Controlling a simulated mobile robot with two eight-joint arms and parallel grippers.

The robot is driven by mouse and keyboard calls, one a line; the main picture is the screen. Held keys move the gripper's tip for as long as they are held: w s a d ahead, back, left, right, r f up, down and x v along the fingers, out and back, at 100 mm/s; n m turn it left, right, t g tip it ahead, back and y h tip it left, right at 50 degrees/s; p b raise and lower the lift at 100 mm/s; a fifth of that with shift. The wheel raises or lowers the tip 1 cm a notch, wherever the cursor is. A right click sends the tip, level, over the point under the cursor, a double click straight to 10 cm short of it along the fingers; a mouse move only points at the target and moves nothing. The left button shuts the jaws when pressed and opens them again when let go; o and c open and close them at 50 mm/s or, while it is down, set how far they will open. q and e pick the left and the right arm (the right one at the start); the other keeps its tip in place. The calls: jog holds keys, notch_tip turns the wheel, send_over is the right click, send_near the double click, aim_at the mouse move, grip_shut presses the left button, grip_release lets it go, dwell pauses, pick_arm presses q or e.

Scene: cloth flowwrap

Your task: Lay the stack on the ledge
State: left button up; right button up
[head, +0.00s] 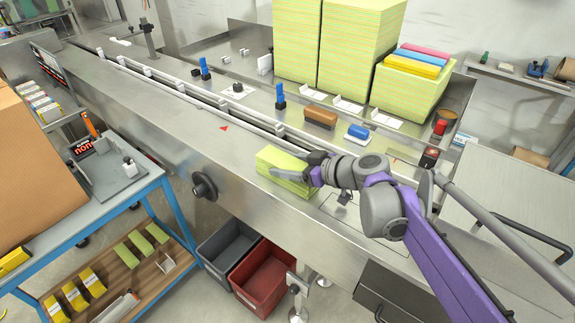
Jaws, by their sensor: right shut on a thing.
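A stack of yellow-green cloths (283,181) sits at the front edge of the long steel machine, on or just above its flat steel ledge (235,155); I cannot tell whether it touches. My right gripper (300,169) comes in from the right and is shut on the stack at its right side. Its fingers hide part of the stack's top and right end. My left gripper is not in view.
Tall yellow-green cloth stacks (325,45) stand at the back. A brown block (320,117) and a blue block (358,131) lie behind the guide rail. A grey bin (228,245) and a red bin (262,280) stand below the front edge. The ledge left of the stack is clear.

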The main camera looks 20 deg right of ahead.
jog(key=shift+f, duration=0.15)
jog(key=o, duration=1.3)
jog(key=shift+o, duration=0.2)
jog(key=shift+s+d+r, duration=0.2)
jog(key=shift+r, duration=0.1)
jog(key=p+v, duration=0.1)
jog(key=v, duration=1)
jog(key=shift+s+d, duration=0.1)
jog(key=shift+s, duration=0.1)
